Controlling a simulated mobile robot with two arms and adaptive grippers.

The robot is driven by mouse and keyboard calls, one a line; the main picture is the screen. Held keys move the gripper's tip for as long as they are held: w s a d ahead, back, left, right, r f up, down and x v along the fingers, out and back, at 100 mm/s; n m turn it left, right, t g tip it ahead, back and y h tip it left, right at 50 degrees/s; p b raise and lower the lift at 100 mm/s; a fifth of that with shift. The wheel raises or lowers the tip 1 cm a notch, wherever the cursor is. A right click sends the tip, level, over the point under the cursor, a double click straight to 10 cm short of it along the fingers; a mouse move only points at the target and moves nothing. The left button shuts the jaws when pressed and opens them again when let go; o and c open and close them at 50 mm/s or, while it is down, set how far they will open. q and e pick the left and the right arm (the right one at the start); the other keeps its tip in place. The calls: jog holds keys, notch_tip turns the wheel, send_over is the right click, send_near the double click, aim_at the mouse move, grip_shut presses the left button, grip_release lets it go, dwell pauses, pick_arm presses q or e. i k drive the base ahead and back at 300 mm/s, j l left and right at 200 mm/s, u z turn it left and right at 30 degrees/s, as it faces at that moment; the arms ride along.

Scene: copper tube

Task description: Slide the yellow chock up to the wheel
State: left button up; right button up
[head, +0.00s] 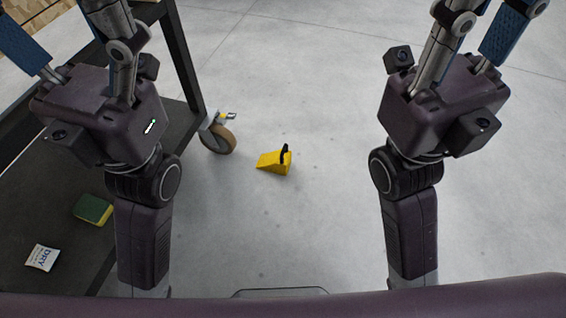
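The yellow chock (270,162) is a small wedge with a black handle on its tall right end. It sits on the grey floor with its low end pointing left. The wheel (218,138) is a brown caster at the cart's corner, left of and slightly beyond the chock. A strip of bare floor separates them. My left gripper (98,98) is above the cart, left of the wheel. My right gripper (437,98) is over the floor, right of the chock. Both grippers' fingertips are cut off by the top edge, so their opening is hidden. Neither gripper touches the chock.
A dark cart (55,185) with shelves and posts fills the left side. A green and yellow sponge (93,210) and a white DRY packet (42,257) lie on its shelf. The floor (310,225) around and right of the chock is clear.

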aim_at(278, 162)
jog(key=i+l+u, duration=0.35)
jog(key=l+u, duration=0.2)
jog(key=i+l+u, duration=0.25)
jog(key=l+u, duration=0.25)
jog(key=l, duration=0.2)
